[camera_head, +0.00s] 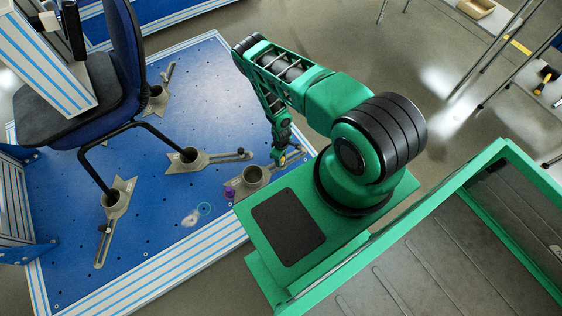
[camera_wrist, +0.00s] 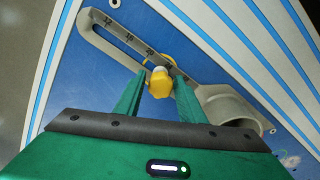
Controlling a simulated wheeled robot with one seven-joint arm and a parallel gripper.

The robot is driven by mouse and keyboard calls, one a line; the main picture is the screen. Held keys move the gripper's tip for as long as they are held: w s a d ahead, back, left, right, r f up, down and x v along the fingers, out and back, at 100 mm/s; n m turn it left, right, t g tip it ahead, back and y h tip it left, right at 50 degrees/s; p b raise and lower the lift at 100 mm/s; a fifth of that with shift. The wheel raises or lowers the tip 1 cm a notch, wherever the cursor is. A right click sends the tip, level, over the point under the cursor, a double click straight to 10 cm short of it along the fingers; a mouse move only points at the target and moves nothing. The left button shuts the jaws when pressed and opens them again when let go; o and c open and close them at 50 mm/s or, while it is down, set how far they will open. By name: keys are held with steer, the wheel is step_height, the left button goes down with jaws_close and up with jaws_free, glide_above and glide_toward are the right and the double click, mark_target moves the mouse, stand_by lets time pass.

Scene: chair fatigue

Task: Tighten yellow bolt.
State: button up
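The yellow bolt (camera_wrist: 159,82) shows in the wrist view, standing in the slot of a grey metal clamp (camera_wrist: 112,37) with a numbered scale. My gripper (camera_wrist: 158,78) is over it, with one green finger on each side of the bolt head. Blue gaps show between the fingers and the head, so the gripper looks open and not shut on it. In the head view my gripper (camera_head: 283,155) points down at the same clamp, at the right edge of the blue plate. The bolt is small there and partly hidden by the gripper.
The clamp's round cup (camera_wrist: 232,108) is to the right of the bolt in the wrist view. A blue chair (camera_head: 122,55) stands on the blue plate (camera_head: 160,235), its legs in other grey clamps (camera_head: 187,160). My green base lies close to the plate's right edge.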

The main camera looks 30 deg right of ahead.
steer(key=c, duration=0.6)
steer(key=m, duration=0.4)
steer(key=shift+c, duration=0.2)
steer(key=m, duration=0.4)
steer(key=m, duration=0.4)
